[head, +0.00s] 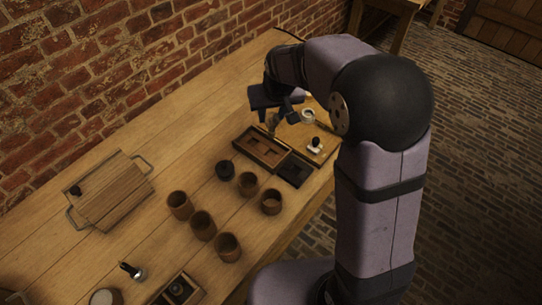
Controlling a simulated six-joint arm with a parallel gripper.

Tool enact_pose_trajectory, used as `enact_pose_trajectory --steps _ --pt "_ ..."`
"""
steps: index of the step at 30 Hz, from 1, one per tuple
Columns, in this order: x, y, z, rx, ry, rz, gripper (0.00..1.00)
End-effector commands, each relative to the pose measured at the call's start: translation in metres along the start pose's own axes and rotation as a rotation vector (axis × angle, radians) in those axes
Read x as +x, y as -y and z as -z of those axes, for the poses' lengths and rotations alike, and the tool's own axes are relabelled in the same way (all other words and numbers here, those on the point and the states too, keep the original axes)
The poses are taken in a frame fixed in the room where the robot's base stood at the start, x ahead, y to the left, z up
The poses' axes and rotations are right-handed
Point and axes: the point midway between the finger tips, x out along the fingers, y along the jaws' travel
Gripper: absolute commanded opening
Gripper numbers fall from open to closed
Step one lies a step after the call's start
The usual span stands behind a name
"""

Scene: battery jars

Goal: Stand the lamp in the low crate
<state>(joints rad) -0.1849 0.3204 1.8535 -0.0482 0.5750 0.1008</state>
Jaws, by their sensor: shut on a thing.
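My gripper (278,110) is at the far end of the table, above the low wooden crate. It is shut on a small, partly see-through thing that looks like the lamp (272,122). The thing hangs roughly upright below the fingers, and its upper part is hidden by them. The low crate (248,154) is a brown box with shallow compartments. The held thing appears over or just behind its far right part. I cannot tell whether its bottom touches the crate.
A black tray (295,170) adjoins the crate. A white piece with a black knob (316,146) and a glass ring (308,116) stand to the right. A handled wooden board (110,192) lies left.

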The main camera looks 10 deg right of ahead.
Motion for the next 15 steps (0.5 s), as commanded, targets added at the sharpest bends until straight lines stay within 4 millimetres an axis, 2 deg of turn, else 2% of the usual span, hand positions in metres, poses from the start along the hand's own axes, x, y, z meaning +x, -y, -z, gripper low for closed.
enact_pose_trajectory --steps 3,9,15 --pt "0.010 0.000 -0.014 -0.019 0.002 0.007 0.08" --pt "0.011 0.002 0.000 -0.061 -0.001 0.024 0.08" --pt "0.012 0.002 0.000 -0.077 0.001 0.031 0.08"
